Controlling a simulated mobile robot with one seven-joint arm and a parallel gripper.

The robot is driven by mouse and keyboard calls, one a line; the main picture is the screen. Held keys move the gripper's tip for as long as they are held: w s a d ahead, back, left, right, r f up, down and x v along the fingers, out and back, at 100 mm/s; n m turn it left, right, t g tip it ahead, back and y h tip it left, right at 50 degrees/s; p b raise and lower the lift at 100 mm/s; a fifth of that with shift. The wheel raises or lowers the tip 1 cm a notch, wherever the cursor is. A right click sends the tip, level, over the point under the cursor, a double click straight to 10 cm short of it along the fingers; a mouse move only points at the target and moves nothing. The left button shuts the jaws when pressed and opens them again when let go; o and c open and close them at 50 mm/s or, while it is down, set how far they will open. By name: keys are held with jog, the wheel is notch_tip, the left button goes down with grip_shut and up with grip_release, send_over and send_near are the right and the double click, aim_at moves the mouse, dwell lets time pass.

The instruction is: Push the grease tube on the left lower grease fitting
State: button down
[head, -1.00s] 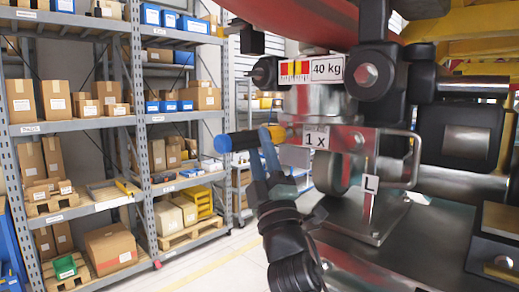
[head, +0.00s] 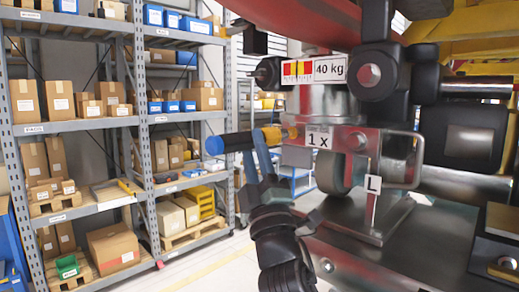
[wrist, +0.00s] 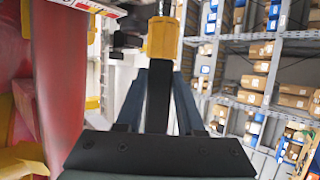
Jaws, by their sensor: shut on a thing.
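The grease tube (head: 238,141) is a dark cylinder with a blue left end and a yellow-orange right end. It lies roughly level in the head view. My gripper (head: 262,152), with blue-grey fingers, is shut on it. In the wrist view, the dark tube (wrist: 158,95) runs between my fingers to a yellow part (wrist: 162,38). The yellow end is close to the left side of the metal block with the "1 x" label (head: 319,139). I cannot tell whether they touch. The lower grease fitting itself cannot be made out.
A "40 kg" label (head: 330,70) and a dark knob (head: 267,72) are above the tube. A metal bracket with an "L" tag (head: 373,198) stands to the right. Shelving (head: 144,130) with boxes fills the left. Red bodywork (wrist: 70,90) is close on the left in the wrist view.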

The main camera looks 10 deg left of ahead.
aim_at(231, 149)
jog(key=shift+s+a, duration=0.45)
jog(key=shift+s, duration=0.25)
jog(key=shift+s+a, duration=0.5)
jog(key=shift+s, duration=0.25)
jog(key=shift+s+a, duration=0.45)
jog(key=shift+s, duration=0.25)
